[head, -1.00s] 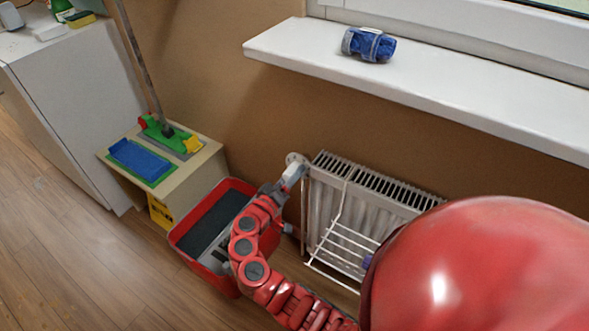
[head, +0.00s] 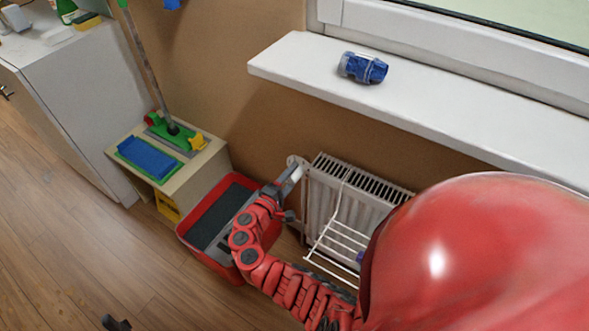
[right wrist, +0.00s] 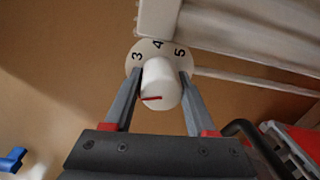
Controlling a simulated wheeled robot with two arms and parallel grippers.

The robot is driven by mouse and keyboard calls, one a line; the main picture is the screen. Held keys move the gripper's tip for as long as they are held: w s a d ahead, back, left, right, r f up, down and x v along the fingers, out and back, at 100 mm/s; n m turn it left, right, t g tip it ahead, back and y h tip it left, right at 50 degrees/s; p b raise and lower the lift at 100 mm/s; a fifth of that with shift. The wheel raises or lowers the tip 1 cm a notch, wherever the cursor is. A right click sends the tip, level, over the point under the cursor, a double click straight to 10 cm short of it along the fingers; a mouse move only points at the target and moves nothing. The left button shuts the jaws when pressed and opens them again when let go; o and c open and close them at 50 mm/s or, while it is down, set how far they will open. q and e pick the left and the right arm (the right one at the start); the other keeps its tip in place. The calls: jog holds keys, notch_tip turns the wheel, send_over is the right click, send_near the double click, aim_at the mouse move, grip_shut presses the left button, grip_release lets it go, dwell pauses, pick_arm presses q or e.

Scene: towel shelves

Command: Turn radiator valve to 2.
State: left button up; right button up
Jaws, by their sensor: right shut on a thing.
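The radiator valve is a white round knob (right wrist: 158,85) with a short red mark on its face. Behind it is a pale dial (right wrist: 159,47) on which 3, 4 and 5 can be read. The red mark lies toward the side facing my palm; I cannot tell which number it matches. My right gripper (right wrist: 160,80) has one finger on each side of the knob and is shut on it. In the head view my right gripper (head: 286,182) is at the upper left corner of the white radiator (head: 319,205), covering much of the valve. My left gripper is not clearly seen.
A red basket (head: 186,232) stands on the floor just left of my right arm. A white wire rack (head: 335,240) hangs on the radiator's front. The window sill (head: 450,108) juts out above, with a blue item (head: 362,68) on it. A small stand (head: 196,166) is at left.

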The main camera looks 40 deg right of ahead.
jog(key=shift+r+n+p, duration=0.1)
jog(key=shift+n+p, duration=0.25)
jog(key=shift+n, duration=0.15)
dwell(0.3)
jog(key=o, duration=1.1)
jog(key=v, duration=1.7)
jog(key=shift+s+a+r+p, duration=0.1)
jog(key=shift+s+p, duration=0.1)
jog(key=shift+p, duration=0.15)
